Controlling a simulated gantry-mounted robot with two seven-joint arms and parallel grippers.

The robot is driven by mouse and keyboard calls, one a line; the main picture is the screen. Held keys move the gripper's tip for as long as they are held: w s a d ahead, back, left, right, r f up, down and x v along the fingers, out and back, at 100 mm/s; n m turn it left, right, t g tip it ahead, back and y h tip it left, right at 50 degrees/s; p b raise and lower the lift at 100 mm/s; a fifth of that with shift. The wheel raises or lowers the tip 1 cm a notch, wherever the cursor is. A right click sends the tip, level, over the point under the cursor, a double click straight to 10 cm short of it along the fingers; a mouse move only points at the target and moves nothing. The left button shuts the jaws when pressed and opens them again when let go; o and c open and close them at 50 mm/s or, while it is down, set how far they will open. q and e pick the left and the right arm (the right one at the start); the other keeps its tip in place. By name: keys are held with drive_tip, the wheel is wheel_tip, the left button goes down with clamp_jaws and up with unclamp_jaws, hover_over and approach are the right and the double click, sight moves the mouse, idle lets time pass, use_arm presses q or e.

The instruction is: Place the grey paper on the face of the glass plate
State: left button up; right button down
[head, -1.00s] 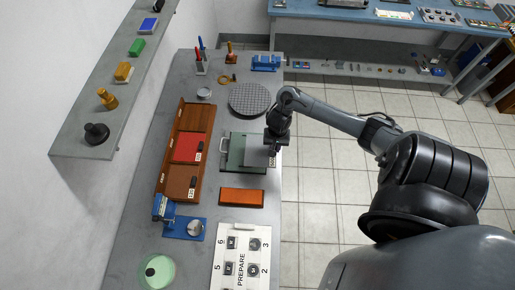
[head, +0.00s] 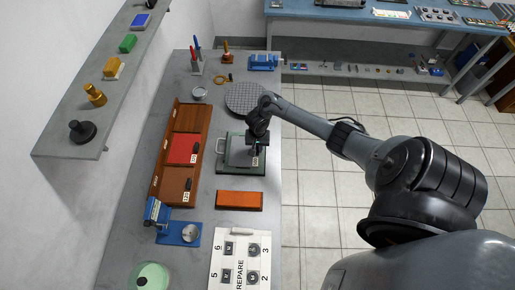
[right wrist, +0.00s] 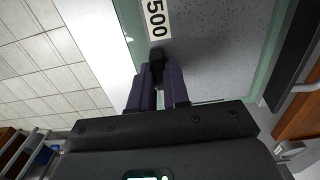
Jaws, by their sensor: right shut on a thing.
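The glass plate (head: 227,168) lies on the bench as a green-edged square; its green border also shows in the right wrist view (right wrist: 272,55). The grey paper (head: 238,155) is over the plate's face, inside its border. In the right wrist view the speckled paper (right wrist: 215,45) carries a white "500" label near its edge. My right gripper (head: 257,148) is above the paper's right side. In the right wrist view its fingers (right wrist: 157,88) are shut on a small dark piece at the paper's edge. I cannot tell whether the paper touches the glass. My left gripper is not in view.
An orange block (head: 239,198) lies in front of the plate. A wooden tray with red and brown compartments (head: 158,172) stands to the left. A round grey perforated plate (head: 240,98) lies behind. A pale handle (head: 219,146) stands at the glass plate's left.

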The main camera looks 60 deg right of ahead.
drive_tip(key=shift+f, duration=0.1)
drive_tip(key=c, duration=1.1)
unclamp_jaws()
drive_tip(key=shift+r, duration=0.45)
wheel_tip(320, 180, up, 11)
drive_tip(key=p, duration=0.7)
drive_tip(key=a+n+t, duration=0.4)
drive_tip(key=a+n, duration=0.5)
drive_tip(key=a, duration=0.9)
drive_tip(key=s+a+r+n, duration=0.6)
drive_tip(key=s+a+r, duration=0.1)
drive_tip(key=s+r, duration=0.5)
drive_tip(key=shift+s+r, duration=0.3)
drive_tip(key=shift+r, duration=0.2)
